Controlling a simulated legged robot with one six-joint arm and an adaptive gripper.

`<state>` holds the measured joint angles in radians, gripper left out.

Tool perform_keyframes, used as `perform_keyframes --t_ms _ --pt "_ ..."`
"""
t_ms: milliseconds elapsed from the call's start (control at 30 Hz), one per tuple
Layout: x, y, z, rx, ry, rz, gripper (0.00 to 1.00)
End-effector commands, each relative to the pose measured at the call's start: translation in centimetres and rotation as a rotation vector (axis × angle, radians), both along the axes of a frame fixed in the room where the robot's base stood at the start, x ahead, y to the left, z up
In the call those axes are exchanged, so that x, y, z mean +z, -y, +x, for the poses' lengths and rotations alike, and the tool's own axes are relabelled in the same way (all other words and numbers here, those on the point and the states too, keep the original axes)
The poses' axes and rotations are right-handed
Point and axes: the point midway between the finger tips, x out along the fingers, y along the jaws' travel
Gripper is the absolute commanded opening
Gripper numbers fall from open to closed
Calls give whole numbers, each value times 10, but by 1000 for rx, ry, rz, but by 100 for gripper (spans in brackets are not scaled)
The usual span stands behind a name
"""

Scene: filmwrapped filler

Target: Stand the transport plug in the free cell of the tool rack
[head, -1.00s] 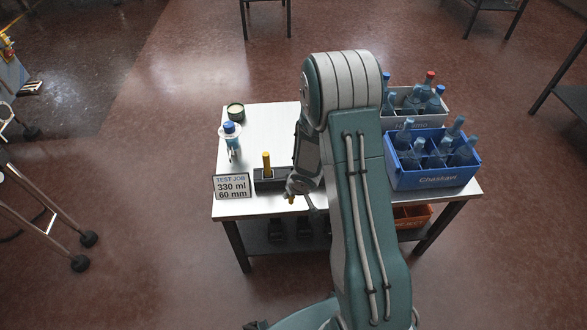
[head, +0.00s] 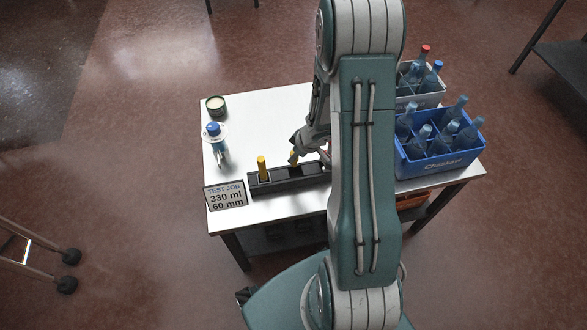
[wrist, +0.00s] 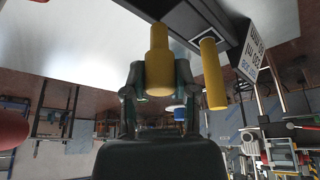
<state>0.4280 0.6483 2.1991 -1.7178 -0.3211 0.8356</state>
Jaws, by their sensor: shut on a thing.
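The tool rack (head: 312,180) is a long dark block on the white table. One yellow plug (head: 262,172) stands upright in its left cell; this plug also shows in the wrist view (wrist: 213,78). My gripper (head: 298,156) is over the rack, right of that plug. It is shut on a second yellow plug, the transport plug (head: 293,158), seen between the fingers in the wrist view (wrist: 159,62). The held plug's narrower end points at the rack (wrist: 238,22). I cannot tell whether that end is above the cell or inside it.
A sign (head: 226,196) stands left of the rack. A blue-capped bottle (head: 216,142) and a round tin (head: 216,106) are behind it. A blue crate of bottles (head: 440,165) and a grey crate (head: 425,98) stand right of my arm. The table's back middle is clear.

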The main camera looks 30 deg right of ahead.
Motion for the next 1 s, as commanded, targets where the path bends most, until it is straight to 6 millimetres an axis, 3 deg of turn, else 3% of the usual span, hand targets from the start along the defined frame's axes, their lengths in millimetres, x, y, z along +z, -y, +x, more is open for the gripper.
perform_keyframes --t_ms 100,367,600,1000 --pt "-20 1 -1 -2 -4 4 7" --pt "-40 1 0 -1 -1 2 7" --pt "-72 1 0 -2 -2 2 7" --pt "-79 1 0 -1 0 0 7"
